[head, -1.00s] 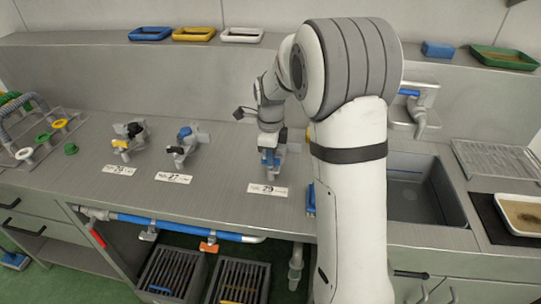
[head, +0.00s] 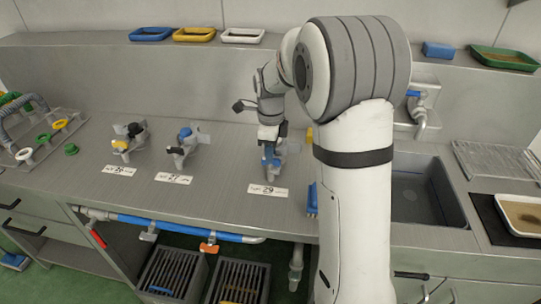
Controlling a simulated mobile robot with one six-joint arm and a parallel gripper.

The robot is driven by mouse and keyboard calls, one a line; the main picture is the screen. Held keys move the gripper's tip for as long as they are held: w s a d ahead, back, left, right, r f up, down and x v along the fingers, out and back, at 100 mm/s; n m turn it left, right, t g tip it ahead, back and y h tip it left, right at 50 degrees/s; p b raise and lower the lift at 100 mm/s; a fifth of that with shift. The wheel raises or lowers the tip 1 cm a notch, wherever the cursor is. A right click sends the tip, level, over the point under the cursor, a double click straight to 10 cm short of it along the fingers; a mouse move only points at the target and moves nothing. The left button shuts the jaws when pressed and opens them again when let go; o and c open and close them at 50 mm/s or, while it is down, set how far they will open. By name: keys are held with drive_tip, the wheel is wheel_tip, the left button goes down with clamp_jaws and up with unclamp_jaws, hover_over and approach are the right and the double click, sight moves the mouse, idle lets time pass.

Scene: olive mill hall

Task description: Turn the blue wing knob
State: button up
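A valve with a blue wing knob (head: 271,161) stands on the steel counter behind the label with number 29. My gripper (head: 271,143) points down right above this knob, and its fingertips are too small and overlapped to show whether they touch it. I cannot tell whether the gripper is open or shut. A second valve with a blue knob (head: 185,132) stands to the left, behind the label 27. A valve with a yellow and black knob (head: 121,145) stands farther left, by another label.
A sink (head: 415,190) lies to the right of my arm, with a wall tap (head: 417,105) above it. Shallow trays (head: 194,35) stand on the back ledge. Counter between the valves is clear.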

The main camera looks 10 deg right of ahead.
sight(271, 166)
drive_tip(key=shift+r, duration=2.8)
drive_tip(key=s+n+t, duration=0.2)
drive_tip(key=s+n, duration=2)
drive_tip(key=s, duration=0.4)
drive_tip(key=shift+r+n+t, duration=0.15)
drive_tip(key=shift+n+t, duration=0.15)
